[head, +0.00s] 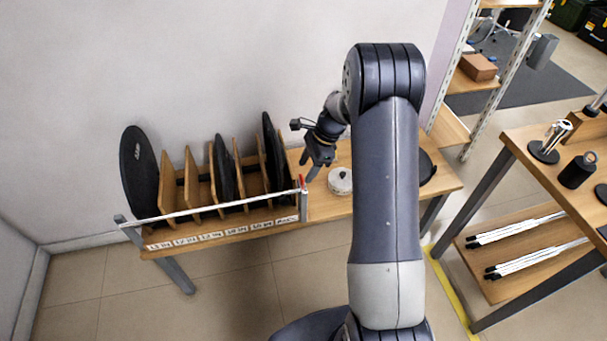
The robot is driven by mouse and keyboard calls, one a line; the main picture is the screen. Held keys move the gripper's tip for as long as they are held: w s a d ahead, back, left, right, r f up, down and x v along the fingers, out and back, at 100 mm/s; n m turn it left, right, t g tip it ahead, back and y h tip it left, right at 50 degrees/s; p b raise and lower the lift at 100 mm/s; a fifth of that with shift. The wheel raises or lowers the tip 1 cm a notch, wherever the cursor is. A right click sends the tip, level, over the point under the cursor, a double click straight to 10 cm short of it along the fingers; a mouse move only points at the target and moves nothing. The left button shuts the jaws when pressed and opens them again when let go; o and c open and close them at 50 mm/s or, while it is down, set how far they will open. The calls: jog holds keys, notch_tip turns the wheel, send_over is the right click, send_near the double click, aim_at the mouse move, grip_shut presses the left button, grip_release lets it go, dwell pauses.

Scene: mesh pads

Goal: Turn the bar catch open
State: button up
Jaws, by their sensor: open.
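A long pale bar (215,206) runs across the front of a wooden rack of slots, from a post at the left to a post at the right end. A small red piece (302,181), which looks like the bar catch, stands upright at the bar's right end. My gripper (308,170) is open, with its fingers pointing down just above and right of the red piece. Whether a finger touches it cannot be told from this view. Nothing shows between the fingers.
Black discs (139,175) stand in the slots between wooden dividers (200,188), left of my gripper. A round white object (340,181) lies on the wooden bench (325,205) to the right. A dark disc lies farther right, partly behind my arm. A wooden table (550,175) stands at the right.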

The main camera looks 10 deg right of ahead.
aim_at(302, 177)
jog(key=shift+x, duration=1.7)
jog(key=c, duration=1)
